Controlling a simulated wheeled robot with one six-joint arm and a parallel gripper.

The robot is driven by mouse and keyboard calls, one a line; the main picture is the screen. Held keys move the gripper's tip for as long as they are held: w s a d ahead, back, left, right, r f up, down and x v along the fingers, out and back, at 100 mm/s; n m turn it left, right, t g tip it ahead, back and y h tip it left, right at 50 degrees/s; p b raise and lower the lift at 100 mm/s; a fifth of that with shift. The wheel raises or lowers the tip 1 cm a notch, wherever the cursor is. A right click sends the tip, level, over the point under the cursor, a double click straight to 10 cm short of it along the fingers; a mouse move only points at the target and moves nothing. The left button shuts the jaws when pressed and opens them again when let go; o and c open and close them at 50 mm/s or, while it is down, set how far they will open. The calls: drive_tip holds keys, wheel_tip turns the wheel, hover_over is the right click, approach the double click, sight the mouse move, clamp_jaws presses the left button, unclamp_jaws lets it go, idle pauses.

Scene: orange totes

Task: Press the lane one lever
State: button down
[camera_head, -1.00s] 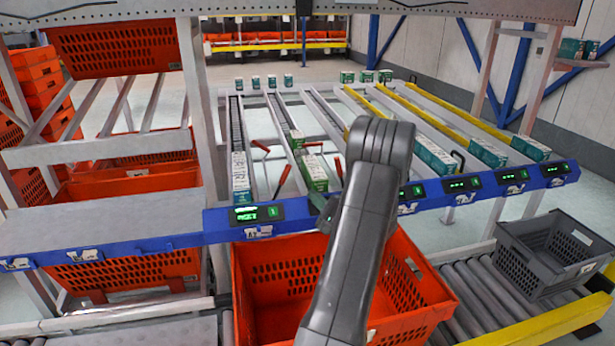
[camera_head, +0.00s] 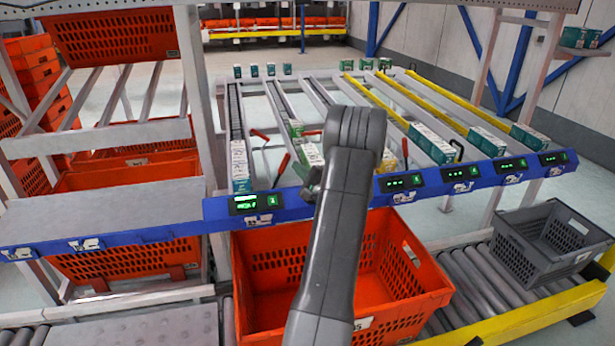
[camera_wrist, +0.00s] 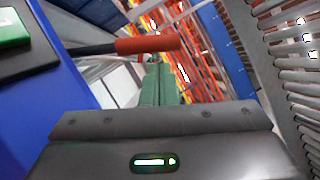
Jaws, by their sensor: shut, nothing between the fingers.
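Red-handled levers stand among the lanes: one (camera_head: 281,170) between the first two lanes, another (camera_head: 260,135) farther back. Which one serves lane one I cannot tell. In the wrist view a red lever handle (camera_wrist: 147,44) on a dark shaft crosses just beyond my fingers. My gripper (camera_head: 310,178) is partly hidden behind my arm, over the blue front rail (camera_head: 290,212). In the wrist view my gripper's green fingers (camera_wrist: 156,85) are shut and empty, pointing towards the handle; contact is unclear. The leftmost lane (camera_head: 236,115) holds white boxes (camera_head: 239,165) at its front end.
Lit displays (camera_head: 257,202) line the blue rail. An orange tote (camera_head: 285,315) stands below it, partly behind my arm. A grey crate (camera_head: 550,240) sits on the roller conveyor at right. Orange bins (camera_head: 127,250) fill the left rack. Uprights (camera_head: 197,100) flank the lanes.

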sight(283, 162)
drive_tip(key=shift+x, duration=0.75)
drive_tip(key=shift+a, duration=0.1)
drive_tip(key=shift+s+a+r+n+b, duration=0.1)
drive_tip(key=shift+a+r+n+b, duration=0.1)
drive_tip(key=shift+n+b, duration=0.3)
drive_tip(key=shift+a+r+b, duration=0.1)
drive_tip(key=shift+a+b, duration=0.05)
drive_tip(key=shift+b, duration=0.2)
drive_tip(key=a+n+b, duration=0.1)
drive_tip(key=b, duration=0.1)
drive_tip(key=a+r+n+g+b, duration=0.1)
drive_tip(key=b, duration=0.1)
drive_tip(key=a+n+b, duration=0.1)
drive_tip(key=shift+s+a+r+n+g+b, duration=0.2)
drive_tip(key=shift+s+n+g+b, duration=0.1)
drive_tip(key=shift+s+g+b, duration=0.1)
drive_tip(key=a+n+b, duration=0.1)
drive_tip(key=a+n+h+b, duration=0.1)
drive_tip(key=b, duration=0.1)
drive_tip(key=a+r+n+g+b, duration=0.1)
drive_tip(key=shift+s+a+h+b, duration=0.3)
drive_tip(key=shift+s+a+h, duration=0.1)
